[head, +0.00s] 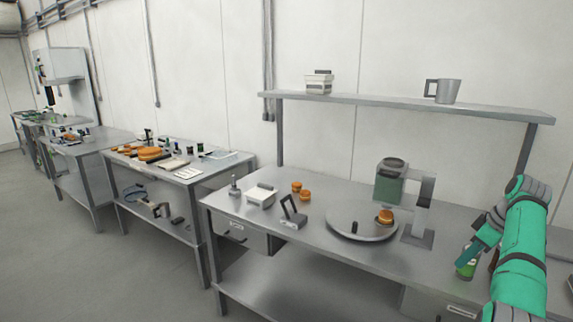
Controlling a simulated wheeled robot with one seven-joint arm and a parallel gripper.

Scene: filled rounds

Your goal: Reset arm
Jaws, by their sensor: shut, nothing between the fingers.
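My green arm reaches up along the right side of the head view and bends down to the left. My gripper (468,252) is at its lower end, over the right part of the steel workbench (330,262). It is small and partly hidden by the arm, and it looks shut with nothing held.
A shelf (400,102) holds a mug (447,91). Floor is clear at left.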

